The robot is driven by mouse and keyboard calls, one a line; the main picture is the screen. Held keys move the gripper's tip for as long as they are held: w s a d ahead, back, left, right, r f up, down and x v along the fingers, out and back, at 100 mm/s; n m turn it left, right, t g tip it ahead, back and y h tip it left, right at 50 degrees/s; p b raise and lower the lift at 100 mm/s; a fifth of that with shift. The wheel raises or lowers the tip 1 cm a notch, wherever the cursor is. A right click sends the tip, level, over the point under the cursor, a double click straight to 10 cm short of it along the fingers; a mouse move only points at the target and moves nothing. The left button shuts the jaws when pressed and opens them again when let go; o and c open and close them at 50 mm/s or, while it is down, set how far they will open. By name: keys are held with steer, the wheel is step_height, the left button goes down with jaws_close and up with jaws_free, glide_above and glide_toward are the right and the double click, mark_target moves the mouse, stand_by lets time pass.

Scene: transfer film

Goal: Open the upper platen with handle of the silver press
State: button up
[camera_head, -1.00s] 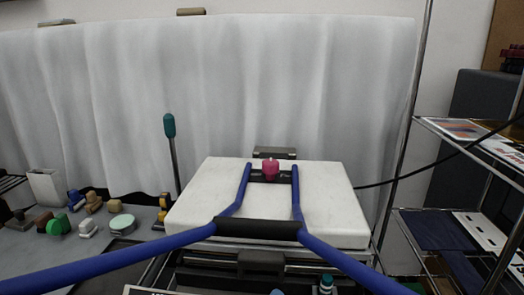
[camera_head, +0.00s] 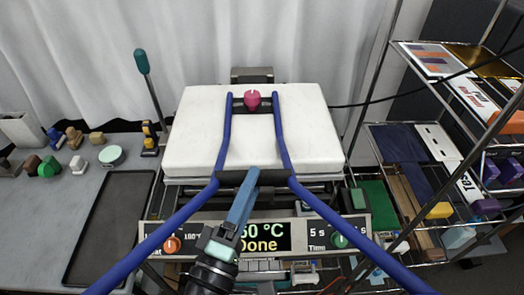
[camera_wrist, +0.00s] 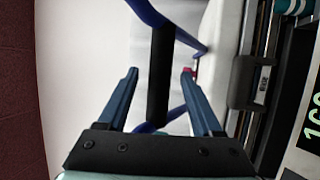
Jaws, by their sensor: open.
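The silver press has a pale upper platen (camera_head: 185,135), lying flat and closed on its base. Its handle has two blue bars (camera_head: 227,130) and a black crosswise grip (camera_head: 272,178) at the front. A red knob (camera_head: 252,99) sits at the platen's back middle. My gripper (camera_head: 253,172) is at the middle of the black grip. In the wrist view my gripper (camera_wrist: 159,73) is open, with one blue finger on each side of the black grip (camera_wrist: 161,95). No contact shows between fingers and grip.
A control panel (camera_head: 285,233) below the platen reads "Done", partly hidden by my arm. A teal-tipped lever (camera_head: 141,62) stands left of the press. A grey table (camera_head: 50,205) with small objects and a dark tray (camera_head: 110,225) lies left; a loaded wire rack (camera_head: 440,130) stands right.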

steer(key=p+x, duration=0.1)
steer(key=x, duration=0.5)
steer(key=shift+p, duration=0.3)
jaws_close()
stand_by(1.0)
